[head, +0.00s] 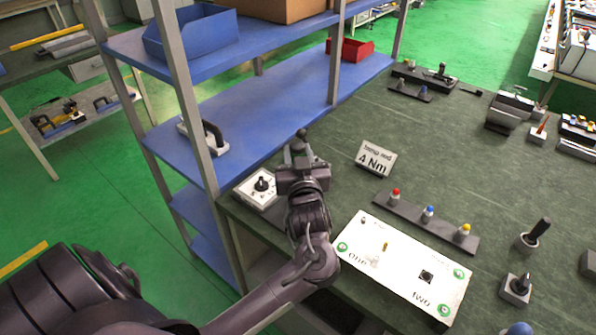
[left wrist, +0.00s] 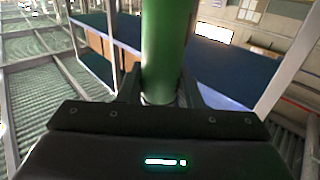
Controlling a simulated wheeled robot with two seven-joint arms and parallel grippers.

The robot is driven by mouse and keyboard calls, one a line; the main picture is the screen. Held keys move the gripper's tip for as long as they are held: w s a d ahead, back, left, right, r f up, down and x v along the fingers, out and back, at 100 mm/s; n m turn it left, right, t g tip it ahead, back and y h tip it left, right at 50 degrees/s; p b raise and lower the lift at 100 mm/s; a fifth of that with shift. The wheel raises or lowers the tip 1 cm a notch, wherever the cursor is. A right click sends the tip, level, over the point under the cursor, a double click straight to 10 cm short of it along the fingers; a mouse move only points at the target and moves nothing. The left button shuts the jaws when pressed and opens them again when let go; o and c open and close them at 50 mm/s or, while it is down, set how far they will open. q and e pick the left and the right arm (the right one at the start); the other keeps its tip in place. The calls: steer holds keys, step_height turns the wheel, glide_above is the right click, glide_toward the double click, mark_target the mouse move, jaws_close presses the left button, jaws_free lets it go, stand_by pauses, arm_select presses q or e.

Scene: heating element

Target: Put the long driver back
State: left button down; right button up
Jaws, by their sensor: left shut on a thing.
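My left gripper (head: 301,160) is over the left edge of the green worktable (head: 330,195), between the dial box and the "4 Nm" sign. It is shut on an upright green cylinder (left wrist: 168,45), which fills the middle of the left wrist view between the fingers. In the head view only a dark rounded end (head: 300,137) shows at the fingers. I cannot tell from these frames whether this is the long driver. Black-handled tools stand in small grey holders, one at the right (head: 536,233) and one nearer (head: 517,287). My right gripper is out of view.
A white panel (head: 400,262) marked "One" and "two" lies at the table's front. Behind it is a dark rail (head: 420,222) with red, blue and yellow caps. A white dial box (head: 258,189) and the sign (head: 376,159) flank my gripper. A blue shelf rack (head: 270,110) stands close left.

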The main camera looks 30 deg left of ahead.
arm_select(q)
step_height(320, 180, down, 5)
steer(key=shift+r, duration=0.15)
steer(key=shift+f, duration=0.35)
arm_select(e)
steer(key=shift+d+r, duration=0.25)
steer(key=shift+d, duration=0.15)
arm_select(q)
steer(key=shift+f, duration=0.1)
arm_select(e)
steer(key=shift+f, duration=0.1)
arm_select(q)
steer(key=c, duration=1.5)
jaws_free()
steer(key=shift+f, duration=0.15)
steer(key=o, duration=0.5)
